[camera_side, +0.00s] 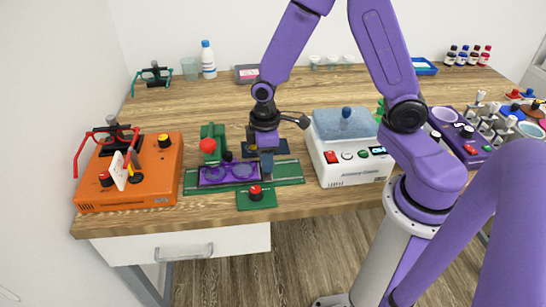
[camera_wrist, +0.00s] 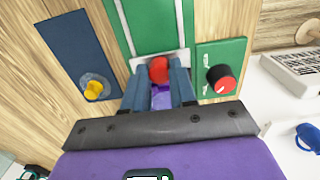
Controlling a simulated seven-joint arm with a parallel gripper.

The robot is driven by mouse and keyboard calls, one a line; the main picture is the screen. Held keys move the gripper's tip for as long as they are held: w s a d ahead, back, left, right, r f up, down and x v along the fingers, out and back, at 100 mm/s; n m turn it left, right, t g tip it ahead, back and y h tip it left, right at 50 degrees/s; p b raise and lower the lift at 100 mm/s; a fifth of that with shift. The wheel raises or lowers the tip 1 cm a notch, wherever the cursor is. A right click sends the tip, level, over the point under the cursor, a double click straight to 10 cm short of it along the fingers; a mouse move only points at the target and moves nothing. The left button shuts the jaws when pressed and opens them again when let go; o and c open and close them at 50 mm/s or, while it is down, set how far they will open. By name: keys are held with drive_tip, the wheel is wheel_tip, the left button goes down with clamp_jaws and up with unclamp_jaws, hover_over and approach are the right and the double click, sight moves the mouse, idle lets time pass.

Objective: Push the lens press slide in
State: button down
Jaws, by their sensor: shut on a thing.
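The lens press has a long green base (camera_side: 290,171) with a purple slide (camera_side: 228,174) holding two round lenses at its left part. My gripper (camera_side: 266,166) is over the slide's right end. In the wrist view my gripper (camera_wrist: 159,74) has its blue fingers on both sides of a red ball knob (camera_wrist: 158,70), shut on it. A bit of purple slide (camera_wrist: 160,101) shows between the fingers. A white plate (camera_wrist: 180,57) lies just beyond the knob, and bare green base (camera_wrist: 152,28) with pale rails follows. The knob is hidden in the side view.
A red-topped dial (camera_side: 255,190) on a green plate sits in front of the press; a green post with a red ball (camera_side: 207,146) stands behind. An orange box (camera_side: 130,175) is left, a white bath (camera_side: 345,150) right. A navy plate (camera_wrist: 72,50) lies behind the press.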

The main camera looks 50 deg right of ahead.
drive_tip(key=shift+w+a, duration=0.2)
drive_tip(key=shift+a, duration=0.05)
drive_tip(key=c, duration=0.9)
unclamp_jaws()
drive_tip(key=shift+r, duration=0.1)
wheel_tip(320, 180, up, 17)
drive_tip(key=shift+r, duration=0.15)
drive_tip(key=shift+s, duration=0.1)
drive_tip(key=s+f+n, duration=0.1)
drive_tip(key=s, duration=0.5)
drive_tip(key=s+f+n, duration=0.1)
drive_tip(key=s+f, duration=0.1)
drive_tip(key=s, duration=0.5)
drive_tip(key=s+d+f+n, duration=0.1)
drive_tip(key=s, duration=0.6)
drive_tip(key=shift+f+n+y, duration=0.15)
drive_tip(key=shift+n+y, duration=0.15)
